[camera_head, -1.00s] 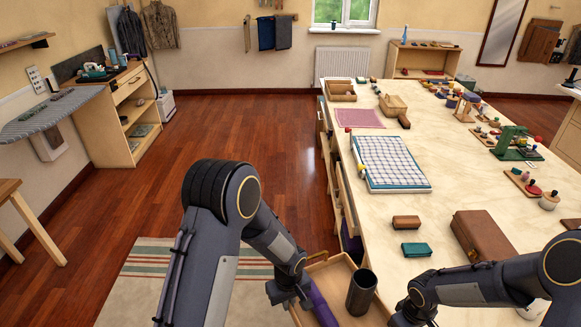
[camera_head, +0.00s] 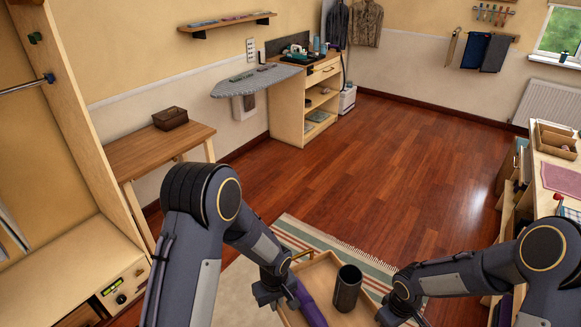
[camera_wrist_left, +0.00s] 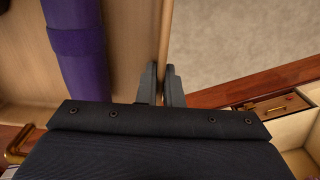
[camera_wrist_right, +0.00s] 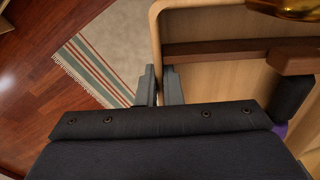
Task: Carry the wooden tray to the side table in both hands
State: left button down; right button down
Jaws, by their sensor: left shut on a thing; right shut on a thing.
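The wooden tray (camera_head: 322,270) is held between my two grippers, low in the head view. My left gripper (camera_head: 278,290) is shut on the tray's left wall; the left wrist view shows the thin wall between its fingers (camera_wrist_left: 166,80). My right gripper (camera_head: 393,308) is shut on the opposite wall, also seen in the right wrist view (camera_wrist_right: 159,80). In the tray lie a purple rolled item (camera_head: 311,305) and a dark cylinder (camera_head: 347,287). The side table (camera_head: 160,145) is brown wood, against the left wall, with a dark brown basket (camera_head: 170,118) on it.
A wardrobe unit (camera_head: 75,250) stands at the left, close to my left arm. A striped rug (camera_head: 310,240) lies below the tray. An ironing board (camera_head: 255,80) and a cabinet (camera_head: 300,110) stand beyond the side table. Red wooden floor (camera_head: 390,150) is open ahead.

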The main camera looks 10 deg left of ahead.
aim_at(138, 149)
jog(key=i+j+u, duration=0.2)
jog(key=u, duration=0.25)
jog(key=i+u, duration=0.4)
jog(key=i, duration=1)
jog(key=i+u, duration=0.1)
jog(key=i, duration=0.45)
jog(key=i+l+u, duration=0.1)
jog(key=i, duration=0.5)
jog(key=i+l, duration=0.15)
jog(key=i, duration=0.4)
jog(key=i+j+u, duration=0.1)
jog(key=i+u, duration=1)
jog(key=u, duration=0.2)
jog(key=i+l+u, duration=0.15)
jog(key=i+u, duration=0.25)
